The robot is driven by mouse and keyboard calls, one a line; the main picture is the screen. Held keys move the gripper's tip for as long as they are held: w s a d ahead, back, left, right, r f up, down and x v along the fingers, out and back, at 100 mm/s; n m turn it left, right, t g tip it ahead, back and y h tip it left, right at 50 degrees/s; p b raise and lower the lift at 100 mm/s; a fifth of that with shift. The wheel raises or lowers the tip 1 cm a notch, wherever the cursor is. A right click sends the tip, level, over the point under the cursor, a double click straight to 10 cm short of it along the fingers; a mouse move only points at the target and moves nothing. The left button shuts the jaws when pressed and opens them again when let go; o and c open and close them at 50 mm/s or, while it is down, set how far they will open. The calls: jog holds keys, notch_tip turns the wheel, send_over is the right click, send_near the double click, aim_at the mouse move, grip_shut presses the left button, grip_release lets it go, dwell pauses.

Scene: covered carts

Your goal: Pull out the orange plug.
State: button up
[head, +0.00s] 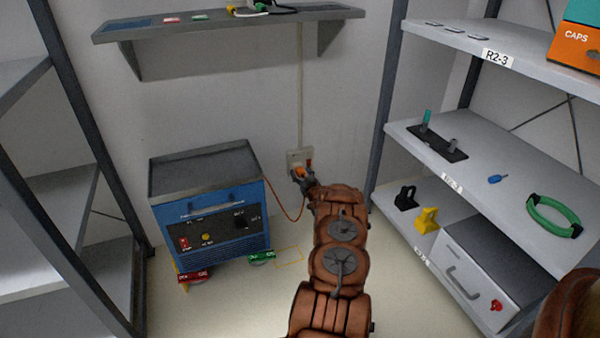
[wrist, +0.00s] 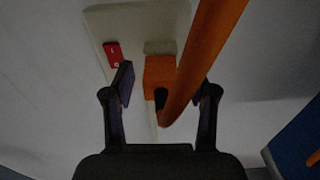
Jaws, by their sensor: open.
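The orange plug (wrist: 157,72) sits in the pale wall outlet (wrist: 103,30), between my two fingers in the wrist view. My gripper (wrist: 165,88) is open, with a gap visible on the plug's left side. The orange cable (wrist: 203,55) loops close to the camera and hides part of the plug and the area near the right finger. In the head view the outlet (head: 294,154) is low on the back wall, and my gripper (head: 303,175) is right at it. The plug is small and hard to make out there.
A red switch (wrist: 113,53) is on the outlet plate left of the plug. The cable (head: 285,212) hangs toward a blue cart (head: 228,219) on the left. A shelf rack (head: 470,150) stands to the right. A wall shelf (head: 225,22) is above.

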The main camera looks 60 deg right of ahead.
jog(key=shift+c, duration=0.3)
grip_shut()
jog(key=shift+s+a, duration=0.15)
jog(key=shift+s, duration=0.05)
jog(key=shift+p+v, duration=1.4)
jog(key=shift+v, duration=1.35)
jog(key=shift+r, duration=0.1)
